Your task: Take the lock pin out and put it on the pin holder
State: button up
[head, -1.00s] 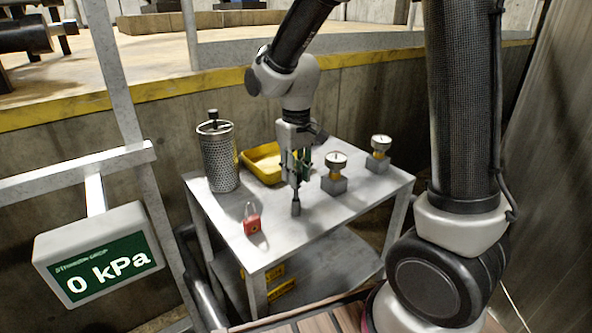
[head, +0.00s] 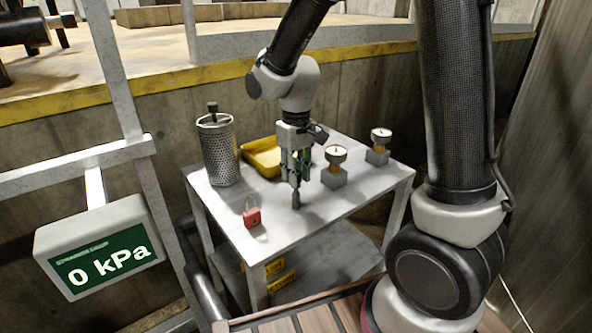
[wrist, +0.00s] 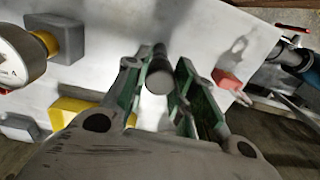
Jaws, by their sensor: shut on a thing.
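My gripper (head: 294,172) points down over the front middle of the grey table (head: 335,208). It is shut on a dark grey cylindrical pin, which I take for the lock pin (head: 296,199). The pin hangs upright below the fingers; I cannot tell if its tip touches the table. In the wrist view its round grey end (wrist: 158,76) shows between the green-lined fingers (wrist: 160,90). I cannot pick out a pin holder for certain. A red padlock (head: 252,218) stands left of the gripper on the table, and it also shows in the wrist view (wrist: 228,80).
A perforated metal canister (head: 220,155) stands at the table's left, with a yellow tray (head: 262,160) behind the gripper. Two gauges on grey blocks, a near one (head: 335,156) and a far one (head: 381,138), stand to the right. A display (head: 103,262) reads 0 kPa.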

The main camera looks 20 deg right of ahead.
jog(key=shift+f, duration=1.05)
jog(key=o, duration=1.1)
jog(key=shift+r, duration=0.15)
jog(key=shift+c, duration=0.2)
jog(key=shift+r, duration=3.4)
jog(key=s+d+r+m+t, duration=0.1)
jog(key=s+d+r+t, duration=0.1)
jog(key=s+d+r, duration=0.3)
jog(key=s+d+r+m+t, duration=0.2)
jog(key=s+d+r, duration=0.4)
jog(key=s+d, duration=0.4)
jog(key=s, duration=0.4)
jog(key=shift+r+m, duration=0.2)
jog(key=shift+m, duration=0.1)
